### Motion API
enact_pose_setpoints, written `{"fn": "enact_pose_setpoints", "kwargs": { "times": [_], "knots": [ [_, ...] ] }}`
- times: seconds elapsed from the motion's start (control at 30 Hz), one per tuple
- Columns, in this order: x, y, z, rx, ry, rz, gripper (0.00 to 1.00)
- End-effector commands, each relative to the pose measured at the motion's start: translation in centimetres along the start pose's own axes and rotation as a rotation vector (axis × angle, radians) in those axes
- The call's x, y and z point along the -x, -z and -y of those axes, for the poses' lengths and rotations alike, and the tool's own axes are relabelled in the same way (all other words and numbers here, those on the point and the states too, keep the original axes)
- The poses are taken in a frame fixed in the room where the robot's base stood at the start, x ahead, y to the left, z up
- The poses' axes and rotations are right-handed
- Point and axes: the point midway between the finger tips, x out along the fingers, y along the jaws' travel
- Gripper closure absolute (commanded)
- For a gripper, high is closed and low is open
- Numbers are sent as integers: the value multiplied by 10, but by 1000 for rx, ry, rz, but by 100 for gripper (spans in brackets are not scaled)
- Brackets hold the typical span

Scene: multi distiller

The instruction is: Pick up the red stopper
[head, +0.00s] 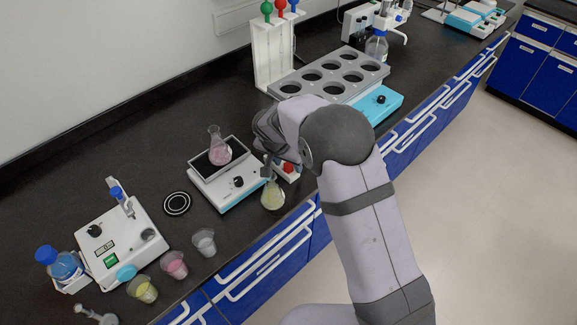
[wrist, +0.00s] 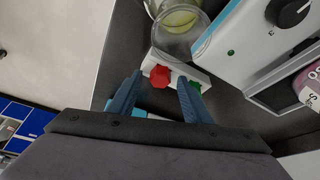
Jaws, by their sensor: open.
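The red stopper (wrist: 160,76) sits on a small white holder (wrist: 177,68) in the wrist view. It appears between my gripper's two blue fingers (wrist: 160,82), which are spread apart and do not visibly touch it. A green stopper (wrist: 196,87) sits on the same holder, partly hidden by the right finger. In the head view the red stopper (head: 289,168) shows just beside my gripper (head: 268,168), whose fingers are mostly hidden by my arm.
A flask with yellowish liquid (head: 272,196) stands close to the holder. A white stirrer-like device (head: 228,187) with a pink-filled flask (head: 219,152) is to the left. A grey rack (head: 325,77) stands behind my arm. The counter's front edge is near.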

Motion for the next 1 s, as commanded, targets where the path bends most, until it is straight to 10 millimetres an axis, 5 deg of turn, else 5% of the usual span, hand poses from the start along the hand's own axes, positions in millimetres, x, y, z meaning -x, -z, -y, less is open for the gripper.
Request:
{"fn": "enact_pose_setpoints", "kwargs": {
  "times": [0.17,0.37,0.77,1.0],
  "knots": [
    [0,0,0,0,1,-1,55],
    [0,0,0,0,0,-1,98],
    [4,2,0,0,1,-2,99],
    [31,14,1,-2,4,-5,99]
  ]
}}
